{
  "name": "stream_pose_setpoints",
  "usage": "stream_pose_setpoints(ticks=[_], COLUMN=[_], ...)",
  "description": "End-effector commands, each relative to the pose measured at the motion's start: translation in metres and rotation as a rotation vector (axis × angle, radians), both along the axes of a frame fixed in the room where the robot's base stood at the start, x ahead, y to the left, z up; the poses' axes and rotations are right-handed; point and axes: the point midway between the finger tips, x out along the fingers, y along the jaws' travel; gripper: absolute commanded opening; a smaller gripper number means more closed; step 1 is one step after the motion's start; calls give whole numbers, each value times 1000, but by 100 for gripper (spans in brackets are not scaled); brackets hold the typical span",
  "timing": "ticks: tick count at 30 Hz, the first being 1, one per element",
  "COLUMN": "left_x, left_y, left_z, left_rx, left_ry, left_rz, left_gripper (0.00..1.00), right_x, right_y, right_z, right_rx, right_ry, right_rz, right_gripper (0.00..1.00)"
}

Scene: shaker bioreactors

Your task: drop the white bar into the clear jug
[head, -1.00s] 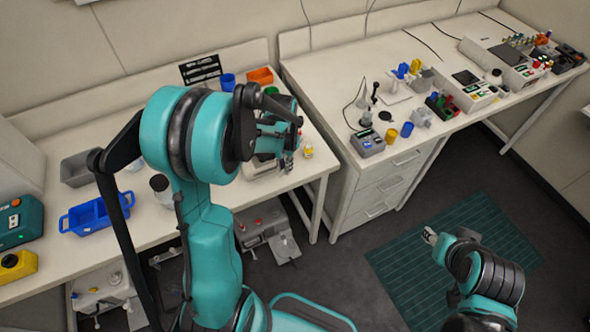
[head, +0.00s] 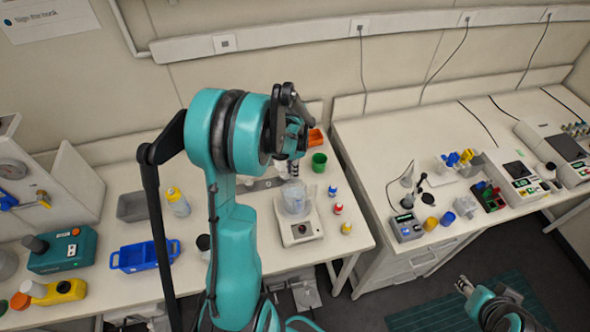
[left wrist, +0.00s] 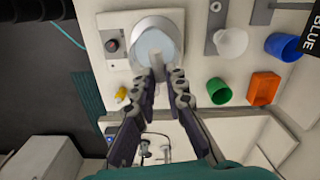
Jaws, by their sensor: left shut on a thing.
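The clear jug (head: 295,203) stands on a white device with a round plate and a knob (head: 301,230) on the left bench. It also shows from above in the left wrist view (left wrist: 150,42). My left gripper (head: 293,170) points down just above the jug in the head view. In the left wrist view its fingertips (left wrist: 167,76) lie at the jug's edge, shut on a small pale piece, which looks like the white bar (left wrist: 161,60). The fingers partly hide the bar. My right gripper (head: 463,284) is low at the right, over the floor; its jaws are too small to read.
A green cup (head: 319,162) and an orange bin (head: 314,138) stand behind the jug. Small red-capped and yellow-capped bottles (head: 338,208) stand right of it. A blue tray (head: 146,256) lies at the left. A second bench with instruments (head: 408,228) is at the right.

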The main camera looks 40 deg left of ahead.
Motion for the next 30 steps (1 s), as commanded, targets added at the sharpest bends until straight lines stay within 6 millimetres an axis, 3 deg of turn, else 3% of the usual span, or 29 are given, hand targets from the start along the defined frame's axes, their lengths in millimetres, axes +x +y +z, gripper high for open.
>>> stream_pose_setpoints(ticks=[12, 22, 23, 25, 30], left_x=[1, 1, 1, 1, 1], left_y=[0, 0, 0, 0, 0], left_z=[-49, -53, -53, -53, -53], left_rx=[0, 0, 0, 0, 0], left_ry=[0, 0, 0, 0, 0], left_rz=[1, 1, 1, 1, 1], left_gripper=[0, 0, 14, 33, 36], right_x=[0, 0, 0, 0, 0], right_y=[0, 0, 0, 0, 0], right_z=[-32, -33, -33, -33, -33], right_rx=[0, 0, 0, 0, 0], right_ry=[0, 0, 0, 0, 0], right_rz=[0, 0, 0, 0, 0], right_gripper=[40, 40, 40, 40, 40])
